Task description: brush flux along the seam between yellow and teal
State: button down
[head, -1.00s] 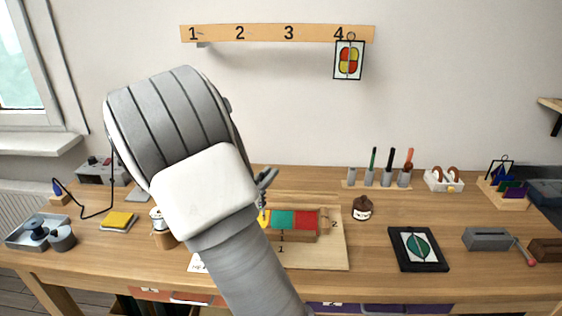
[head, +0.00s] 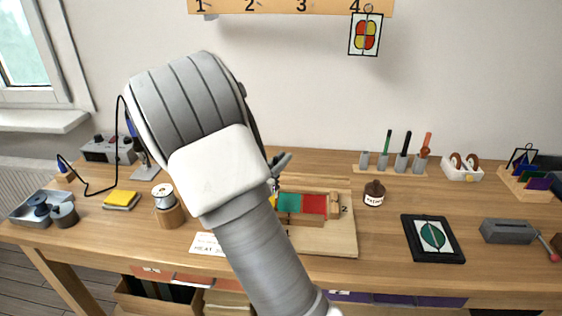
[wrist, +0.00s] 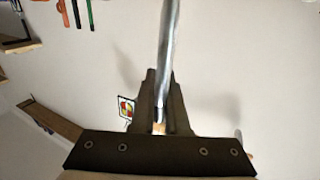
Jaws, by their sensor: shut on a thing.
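In the head view the teal piece (head: 289,203) lies on a wooden board (head: 335,240) beside a red piece (head: 314,204). Only a sliver of the yellow piece (head: 273,201) shows left of the teal, so the seam between them is mostly hidden by my arm. My gripper (head: 280,163) is above and behind these pieces, largely covered by my wrist. In the wrist view my gripper (wrist: 159,76) is shut on a slim silver-grey shaft (wrist: 167,40), probably the brush, with a tan part between the fingers. Its bristles cannot be made out.
A brown bottle (head: 374,193) stands right of the board. A black-framed leaf picture (head: 433,237) lies further right. Behind are upright tools in a holder (head: 390,165). Bench shows bare between bottle and leaf picture.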

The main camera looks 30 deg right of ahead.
jog(key=shift+w+d, duration=0.7)
jog(key=shift+w, duration=0.35)
jog(key=shift+w+d, duration=0.7)
jog(key=shift+w, duration=0.3)
jog(key=shift+s+a+f+b, duration=0.1)
jog(key=shift+f+b, duration=0.25)
jog(key=shift+b, duration=0.15)
dwell(0.6)
jog(key=s+a, duration=0.3)
jog(key=s, duration=0.2)
jog(key=shift+a, duration=0.2)
dwell(2.9)
jog(key=shift+r+p, duration=0.2)
jog(key=shift+p, duration=0.1)
